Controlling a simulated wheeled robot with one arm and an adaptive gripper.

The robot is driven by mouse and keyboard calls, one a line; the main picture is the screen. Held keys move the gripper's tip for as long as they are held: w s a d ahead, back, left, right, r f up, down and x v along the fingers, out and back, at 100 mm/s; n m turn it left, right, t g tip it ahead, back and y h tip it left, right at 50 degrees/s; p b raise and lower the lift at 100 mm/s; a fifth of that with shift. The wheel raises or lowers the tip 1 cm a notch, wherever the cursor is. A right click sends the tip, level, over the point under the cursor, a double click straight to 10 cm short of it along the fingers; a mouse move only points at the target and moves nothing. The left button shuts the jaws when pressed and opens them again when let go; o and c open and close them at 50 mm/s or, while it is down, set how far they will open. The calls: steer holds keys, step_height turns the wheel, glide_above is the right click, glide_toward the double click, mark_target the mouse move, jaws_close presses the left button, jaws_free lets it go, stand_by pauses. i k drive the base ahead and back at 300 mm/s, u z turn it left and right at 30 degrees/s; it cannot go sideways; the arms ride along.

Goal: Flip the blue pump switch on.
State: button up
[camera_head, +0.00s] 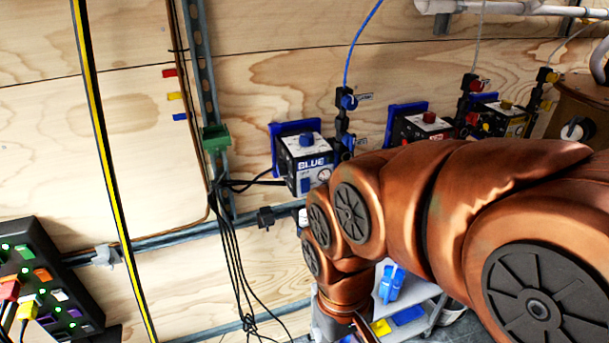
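The blue pump box (305,166) is mounted on the wooden wall near the middle of the view, labelled BLUE on its white front. A round blue knob (306,139) sits on its top. A small blue part (306,185) shows low on its front; I cannot tell whether this is the switch or how it is set. My copper arm comes in from the right, passes in front of the wall just right of and below the box, and bends down to the bottom edge. My gripper is not visible.
A red-knobbed box (427,128) and a yellow-knobbed box (506,116) hang further right. Black cables (238,260) hang left of the blue box. A panel with green lights (45,280) is at lower left. A cart (428,296) stands behind my arm.

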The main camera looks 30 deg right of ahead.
mark_target(304, 183)
steer(key=u, duration=0.05)
steer(key=k, duration=0.5)
steer(key=u, duration=2)
steer(key=i, duration=1.2)
steer(key=z, duration=2.15)
